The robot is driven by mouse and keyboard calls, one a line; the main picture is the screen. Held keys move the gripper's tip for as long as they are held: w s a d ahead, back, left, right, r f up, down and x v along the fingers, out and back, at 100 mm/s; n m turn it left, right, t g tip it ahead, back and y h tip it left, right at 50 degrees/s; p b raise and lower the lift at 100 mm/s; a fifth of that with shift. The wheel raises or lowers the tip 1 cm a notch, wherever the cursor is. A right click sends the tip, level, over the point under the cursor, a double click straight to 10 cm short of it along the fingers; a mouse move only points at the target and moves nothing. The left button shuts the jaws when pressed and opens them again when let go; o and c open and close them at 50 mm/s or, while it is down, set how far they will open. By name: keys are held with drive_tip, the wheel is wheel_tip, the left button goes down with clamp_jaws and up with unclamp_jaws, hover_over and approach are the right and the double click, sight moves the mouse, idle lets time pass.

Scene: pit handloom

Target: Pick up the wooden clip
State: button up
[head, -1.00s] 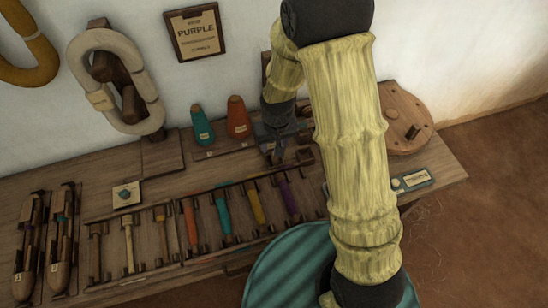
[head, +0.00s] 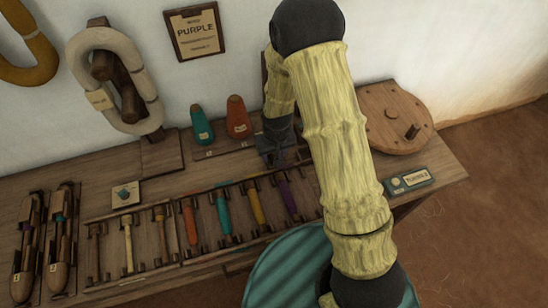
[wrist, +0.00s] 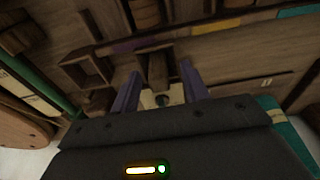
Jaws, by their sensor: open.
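In the wrist view, a small brown wooden piece (wrist: 158,68) that looks like the wooden clip lies between the two purple-grey fingers of my gripper (wrist: 160,74). The fingers are apart, one on each side of it, and I cannot tell whether they touch it. A pale patch with a dark green dot (wrist: 161,99) shows between the fingers, nearer the palm. In the head view my gripper (head: 279,157) is low over the back of the bench, beside the orange cone. The clip cannot be made out there.
A small open wooden box (wrist: 86,71) is beside the fingers. The bench (head: 75,182) holds a teal cone (head: 202,125), an orange cone (head: 238,118), a row of coloured bobbins (head: 222,212) and a round wooden disc (head: 393,112). A "PURPLE" board (head: 194,31) hangs behind.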

idle(0.5)
clamp_jaws()
wheel_tip(320, 180, up, 10)
drive_tip(key=shift+p, duration=0.45)
idle(0.5)
